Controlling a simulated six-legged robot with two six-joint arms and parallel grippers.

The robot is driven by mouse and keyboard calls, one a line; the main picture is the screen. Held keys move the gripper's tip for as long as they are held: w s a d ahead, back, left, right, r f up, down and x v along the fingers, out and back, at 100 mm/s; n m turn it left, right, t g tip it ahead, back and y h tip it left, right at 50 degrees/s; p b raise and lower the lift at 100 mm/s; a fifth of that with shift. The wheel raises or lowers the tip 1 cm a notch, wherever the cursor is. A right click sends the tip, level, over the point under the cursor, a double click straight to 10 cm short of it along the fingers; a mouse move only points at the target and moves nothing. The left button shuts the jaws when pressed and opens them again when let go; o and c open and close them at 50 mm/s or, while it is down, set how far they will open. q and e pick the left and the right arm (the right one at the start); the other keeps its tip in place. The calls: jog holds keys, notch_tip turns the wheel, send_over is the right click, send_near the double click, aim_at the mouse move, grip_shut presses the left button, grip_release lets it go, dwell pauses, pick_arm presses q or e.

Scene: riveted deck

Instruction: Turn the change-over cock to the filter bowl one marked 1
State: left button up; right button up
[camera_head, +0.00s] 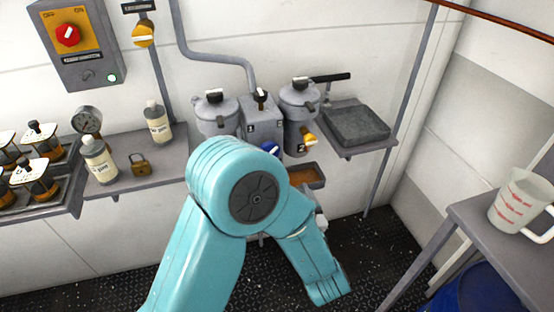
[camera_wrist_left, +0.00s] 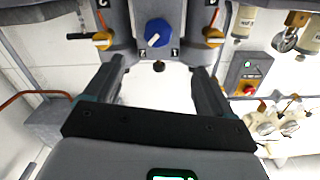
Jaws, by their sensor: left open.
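The change-over cock is a blue round knob (camera_head: 270,147) with a white bar, on the grey block (camera_head: 262,110) between two filter bowls. In the left wrist view, turned upside down, the knob (camera_wrist_left: 158,32) has its white bar slanting toward lower left, the side marked 2. The bowl marked 1 (camera_head: 217,112) is on the left in the head view; the other bowl (camera_head: 299,98) is on the right. My left gripper (camera_wrist_left: 157,88) is open and empty, its fingers short of the knob and either side of it. My teal arm hides it in the head view.
Yellow cocks (camera_wrist_left: 103,40) (camera_wrist_left: 213,37) flank the knob. A grey pad (camera_head: 357,124) and a jug (camera_head: 522,202) are to the right.

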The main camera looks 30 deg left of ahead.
aim_at(270, 151)
pick_arm(q)
jog(key=p+x, duration=0.1)
jog(key=x, duration=1.5)
jog(key=shift+w+f+p, duration=0.1)
jog(key=shift+p, duration=0.3)
jog(key=c, duration=1.1)
